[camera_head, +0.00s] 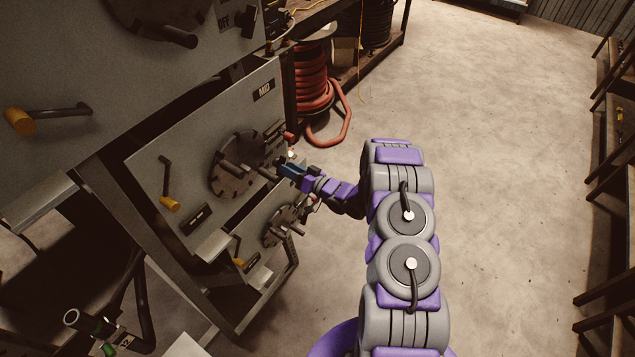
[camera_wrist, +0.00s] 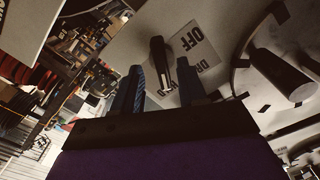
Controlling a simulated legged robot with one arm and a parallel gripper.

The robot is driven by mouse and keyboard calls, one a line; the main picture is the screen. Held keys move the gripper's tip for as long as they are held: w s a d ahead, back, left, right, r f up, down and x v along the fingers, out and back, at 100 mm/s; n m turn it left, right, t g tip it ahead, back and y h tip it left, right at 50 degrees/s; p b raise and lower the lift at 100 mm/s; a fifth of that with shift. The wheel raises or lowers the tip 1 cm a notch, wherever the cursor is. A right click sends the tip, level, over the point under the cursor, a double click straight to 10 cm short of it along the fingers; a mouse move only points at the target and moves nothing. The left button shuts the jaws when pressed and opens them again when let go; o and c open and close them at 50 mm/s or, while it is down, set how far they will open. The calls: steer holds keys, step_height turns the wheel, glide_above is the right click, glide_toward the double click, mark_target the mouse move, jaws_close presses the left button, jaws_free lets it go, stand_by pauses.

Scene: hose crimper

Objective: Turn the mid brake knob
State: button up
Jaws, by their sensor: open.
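The mid panel (camera_head: 200,150) carries a "MID" label (camera_head: 263,90), a dark round disc (camera_head: 235,165) with pegs, and a crank with a yellow grip (camera_head: 169,203). My gripper (camera_head: 289,169) is at the panel's right side, just right of the disc. In the wrist view my gripper (camera_wrist: 160,86) is open, its two blue fingers apart. A small dark knob (camera_wrist: 158,62) beside an "OFF" label (camera_wrist: 197,38) shows between the fingers, not visibly clamped. Contact cannot be told. In the head view I cannot make the knob out clearly.
An upper panel with a yellow-gripped crank (camera_head: 20,121) and a lower panel with a disc (camera_head: 284,226) flank the mid one. In the wrist view a thick peg (camera_wrist: 282,75) stands right of the fingers. A red hose reel (camera_head: 312,80) is behind. Floor to the right is clear.

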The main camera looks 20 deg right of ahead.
steer(key=v, duration=1.4)
steer(key=shift+d, duration=0.15)
steer(key=w+d+r+n+g+h+b, duration=0.1)
steer(key=w+d+r+g+h+b, duration=0.1)
steer(key=w+d+r+g+h, duration=0.4)
steer(key=s+d+r+m+g+h+b, duration=0.1)
steer(key=s+d+r+g+h, duration=0.15)
steer(key=s+r+h, duration=0.6)
steer(key=s+a+r+g+y+b, duration=0.1)
steer(key=s+a, duration=0.5)
steer(key=s, duration=0.6)
steer(key=s+a+r+g+y+b, duration=0.1)
steer(key=s+a+r+g, duration=0.2)
steer(key=s, duration=0.9)
steer(key=s+a+r+m+g+y, duration=0.1)
steer(key=s+a+g, duration=0.3)
steer(key=s+a, duration=0.5)
steer(key=s+r+y, duration=0.1)
steer(key=s, duration=0.3)
steer(key=shift+a+r+b, duration=0.2)
steer(key=shift+a+b, duration=0.05)
steer(key=shift+b, duration=0.15)
